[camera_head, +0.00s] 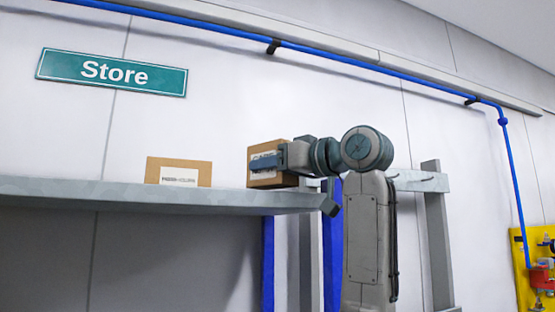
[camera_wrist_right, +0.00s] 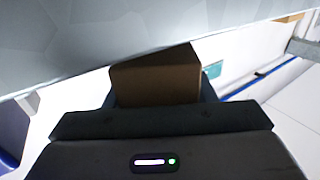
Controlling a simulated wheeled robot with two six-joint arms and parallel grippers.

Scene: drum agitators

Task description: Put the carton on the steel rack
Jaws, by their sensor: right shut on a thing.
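The carton (camera_head: 285,181), a brown box with a white label, is in my right gripper (camera_head: 266,162) at the right end of the steel rack's grey shelf (camera_head: 110,191). The gripper is shut on it, and a finger covers part of its label. The carton looks upright, with its bottom close to the shelf's level. I cannot tell whether it touches the shelf. In the right wrist view the carton (camera_wrist_right: 155,80) shows beyond the gripper (camera_wrist_right: 160,115), close to a grey shelf surface (camera_wrist_right: 90,30). My left gripper is not in view.
Another labelled brown carton (camera_head: 179,171) stands on the shelf, left of the held one, with a gap between them. A green Store sign (camera_head: 112,72) and a blue pipe (camera_head: 340,58) are on the wall. Blue and grey uprights (camera_head: 306,250) stand below the shelf's right end.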

